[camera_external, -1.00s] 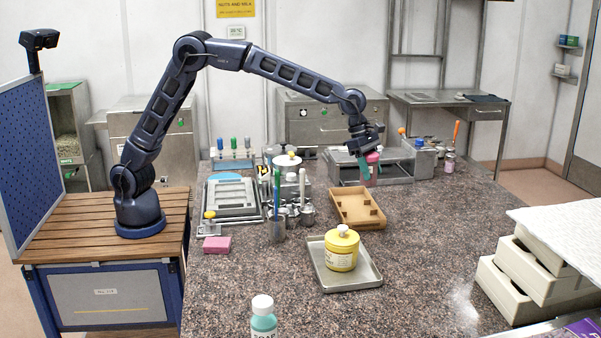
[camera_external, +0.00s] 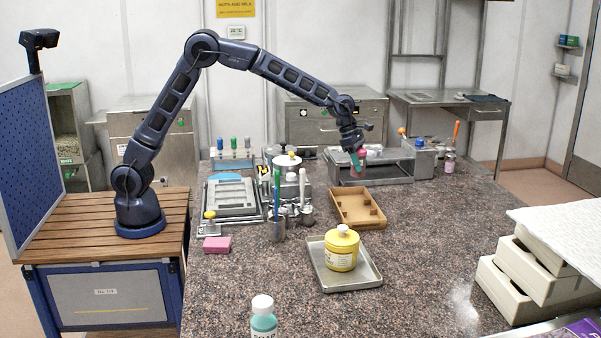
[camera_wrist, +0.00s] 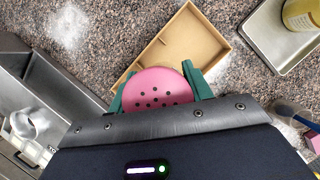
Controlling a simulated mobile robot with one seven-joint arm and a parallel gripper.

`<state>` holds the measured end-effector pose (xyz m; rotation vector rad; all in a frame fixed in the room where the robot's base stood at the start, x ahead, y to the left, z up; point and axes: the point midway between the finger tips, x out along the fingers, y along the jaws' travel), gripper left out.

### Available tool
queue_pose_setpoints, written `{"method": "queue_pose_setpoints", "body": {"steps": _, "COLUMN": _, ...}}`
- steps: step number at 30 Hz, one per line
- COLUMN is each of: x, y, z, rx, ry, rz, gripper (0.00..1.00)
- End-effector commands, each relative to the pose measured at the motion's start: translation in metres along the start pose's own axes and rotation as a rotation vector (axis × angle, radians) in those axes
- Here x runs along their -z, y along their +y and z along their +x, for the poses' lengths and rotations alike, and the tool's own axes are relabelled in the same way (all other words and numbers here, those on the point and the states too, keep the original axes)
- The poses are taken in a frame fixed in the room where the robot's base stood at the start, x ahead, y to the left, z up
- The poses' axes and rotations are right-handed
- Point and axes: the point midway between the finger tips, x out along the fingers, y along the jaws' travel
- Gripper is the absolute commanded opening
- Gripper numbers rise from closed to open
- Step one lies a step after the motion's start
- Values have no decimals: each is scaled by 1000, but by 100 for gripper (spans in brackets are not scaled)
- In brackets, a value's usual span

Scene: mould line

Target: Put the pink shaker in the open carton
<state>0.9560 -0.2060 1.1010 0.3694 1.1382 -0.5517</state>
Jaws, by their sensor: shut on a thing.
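The pink shaker (camera_wrist: 157,88) sits between the two green fingers of my gripper (camera_wrist: 160,93) in the wrist view, its round holed top facing the camera. In the external view my gripper (camera_external: 357,162) is shut on the shaker (camera_external: 363,155), near the front of a metal machine. The open carton (camera_external: 345,207) is a shallow tan tray with a divider, lying on the speckled counter in front of and below my gripper. In the wrist view the carton (camera_wrist: 203,40) lies just beyond the shaker, its near part hidden by shaker and fingers.
A metal tray (camera_external: 318,268) with a yellow jar (camera_external: 342,250) stands in front of the carton. A cup of pens (camera_external: 277,228) and metal fixtures stand to its left. The metal machine (camera_external: 398,172) is behind it. Counter right of the carton is clear.

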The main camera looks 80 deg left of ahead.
Motion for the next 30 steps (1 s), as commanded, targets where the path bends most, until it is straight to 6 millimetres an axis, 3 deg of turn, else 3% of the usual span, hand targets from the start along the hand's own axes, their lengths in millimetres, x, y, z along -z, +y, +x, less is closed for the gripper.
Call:
{"method": "queue_pose_setpoints", "body": {"steps": 6, "x": 19, "y": 0, "z": 45, "rx": 2, "ry": 2, "rz": -2, "gripper": 24}}
{"method": "queue_pose_setpoints", "body": {"steps": 12, "x": 32, "y": 0, "z": 78, "rx": 2, "ry": 1, "rz": 0, "gripper": 24}}
{"method": "queue_pose_setpoints", "body": {"steps": 22, "x": 41, "y": -1, "z": 99, "rx": 2, "ry": 1, "rz": 1, "gripper": 24}}
{"method": "queue_pose_setpoints", "body": {"steps": 30, "x": 53, "y": 0, "z": 129, "rx": 1, "ry": 0, "rz": 0, "gripper": 24}}
